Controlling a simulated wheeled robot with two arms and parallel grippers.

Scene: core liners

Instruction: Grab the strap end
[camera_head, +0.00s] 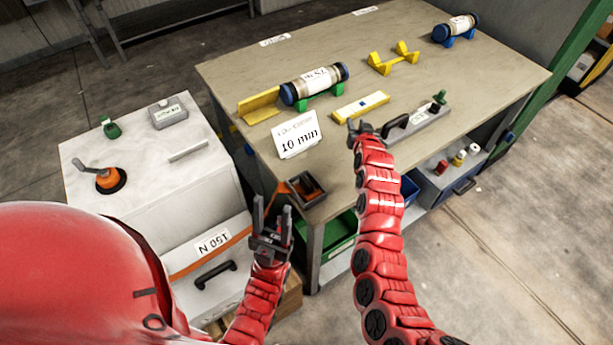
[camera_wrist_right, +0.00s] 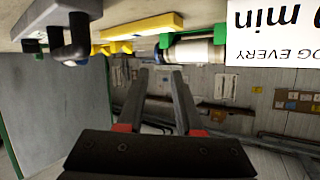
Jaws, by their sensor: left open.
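An orange strap (camera_head: 210,254) runs across the front of the white case marked 150 N (camera_head: 213,280). It passes up to the right behind my left gripper. An orange piece (camera_head: 283,188), which looks like the strap's end, shows beside the small dark tray (camera_head: 306,189) at the bench's near corner. My left gripper (camera_head: 272,212) is open with fingers pointing up, in front of the strap's right part; I cannot tell whether it touches. My right gripper (camera_head: 361,127) is over the bench near the grey block. In the right wrist view its fingers (camera_wrist_right: 160,95) are apart and empty.
The bench (camera_head: 235,72) carries core tubes (camera_head: 315,84), a yellow bar (camera_head: 361,106), a 10 min card (camera_head: 297,134) and a grey block with a black handle (camera_head: 415,124). A white cabinet (camera_head: 150,190) stands left. A green bin (camera_head: 340,235) sits under the bench.

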